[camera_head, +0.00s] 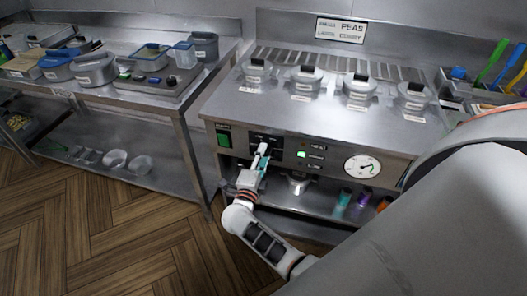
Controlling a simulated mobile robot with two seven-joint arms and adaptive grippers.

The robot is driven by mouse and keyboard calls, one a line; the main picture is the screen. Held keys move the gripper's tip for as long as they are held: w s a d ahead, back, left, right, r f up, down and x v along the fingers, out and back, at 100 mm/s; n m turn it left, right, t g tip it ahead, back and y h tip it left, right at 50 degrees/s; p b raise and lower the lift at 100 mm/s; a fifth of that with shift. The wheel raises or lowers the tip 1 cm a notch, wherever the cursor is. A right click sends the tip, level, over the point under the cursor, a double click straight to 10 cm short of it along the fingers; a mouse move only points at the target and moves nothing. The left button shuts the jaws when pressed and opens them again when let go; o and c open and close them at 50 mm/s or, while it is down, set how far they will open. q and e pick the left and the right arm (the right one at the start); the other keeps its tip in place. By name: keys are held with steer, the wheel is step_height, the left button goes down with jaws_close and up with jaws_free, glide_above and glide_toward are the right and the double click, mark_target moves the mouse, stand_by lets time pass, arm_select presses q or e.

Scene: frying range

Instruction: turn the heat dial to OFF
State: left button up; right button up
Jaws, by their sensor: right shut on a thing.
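My right gripper (262,157) reaches the front panel of the steel frying range (330,112) and is shut on the heat dial. The dial is on a dark plate (272,140) at the left of the panel. The gripper covers the dial, so its pointer and setting cannot be read. My left gripper is not in view.
A green switch (223,139) is left of the dark plate. A lit green indicator (301,154) and a round white gauge (362,166) are to its right. Several lidded pots stand on the range top. A steel side table (115,95) with containers stands at left.

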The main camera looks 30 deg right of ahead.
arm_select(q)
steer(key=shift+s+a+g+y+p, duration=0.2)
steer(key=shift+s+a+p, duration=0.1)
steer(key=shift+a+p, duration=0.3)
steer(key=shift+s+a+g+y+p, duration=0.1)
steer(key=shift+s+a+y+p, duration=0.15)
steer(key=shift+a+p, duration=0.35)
arm_select(e)
steer(key=n, duration=0.4)
steer(key=shift+a, duration=0.1)
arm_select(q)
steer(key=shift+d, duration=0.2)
arm_select(e)
steer(key=shift+n, duration=0.3)
steer(key=o, duration=1.1)
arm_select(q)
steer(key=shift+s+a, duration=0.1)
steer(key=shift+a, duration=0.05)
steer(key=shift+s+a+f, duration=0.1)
